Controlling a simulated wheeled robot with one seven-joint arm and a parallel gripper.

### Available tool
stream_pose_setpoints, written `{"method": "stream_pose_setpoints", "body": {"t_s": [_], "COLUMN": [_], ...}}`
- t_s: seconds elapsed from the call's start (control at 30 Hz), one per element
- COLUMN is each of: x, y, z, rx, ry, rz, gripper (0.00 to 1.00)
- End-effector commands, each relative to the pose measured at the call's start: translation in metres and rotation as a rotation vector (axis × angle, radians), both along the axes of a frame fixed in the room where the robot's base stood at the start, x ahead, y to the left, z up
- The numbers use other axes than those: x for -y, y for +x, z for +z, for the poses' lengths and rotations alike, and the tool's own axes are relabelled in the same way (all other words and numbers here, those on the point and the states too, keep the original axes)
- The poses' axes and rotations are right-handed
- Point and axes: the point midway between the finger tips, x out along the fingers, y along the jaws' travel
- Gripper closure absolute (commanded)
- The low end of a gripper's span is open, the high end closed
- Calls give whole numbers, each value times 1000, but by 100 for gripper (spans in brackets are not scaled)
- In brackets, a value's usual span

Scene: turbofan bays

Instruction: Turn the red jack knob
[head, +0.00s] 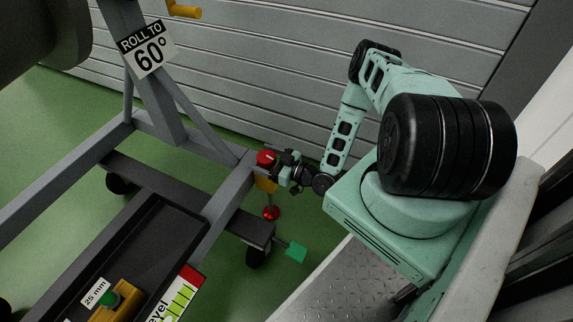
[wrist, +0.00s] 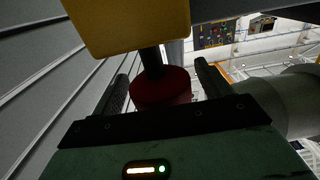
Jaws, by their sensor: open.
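The red jack knob (head: 266,158) with a white mark sits above a yellow block (head: 266,183) at the corner of the grey stand (head: 222,193). A rod runs down from the block to a red foot (head: 271,213) near the floor. My gripper (head: 280,163) is at the right side of the knob. In the wrist view, the knob (wrist: 162,89) is dark red and lies between the two spread black fingers of my gripper (wrist: 161,80), with a gap visible at each side. A black shaft joins it to the yellow block (wrist: 125,25). The knob's lower part is hidden by my gripper's body.
A black tray (head: 150,225) on the stand holds a yellow part with a green knob (head: 109,299) by a "25 mm" label. A green pedal (head: 295,251) sticks out near a caster. A "ROLL TO 60°" sign (head: 148,48) hangs above. A grey slatted wall (head: 265,60) stands behind.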

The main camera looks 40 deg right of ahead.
Motion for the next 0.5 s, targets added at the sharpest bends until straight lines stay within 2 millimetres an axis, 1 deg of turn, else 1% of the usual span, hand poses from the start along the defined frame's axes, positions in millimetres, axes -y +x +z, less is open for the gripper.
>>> {"method": "stream_pose_setpoints", "body": {"t_s": [0.17,0.5], "x": [11,38], "y": [-31,-107], "z": [2,2], "rx": [-4,-6], "ry": [1,1], "rz": [-3,-3], "gripper": [23,23]}}
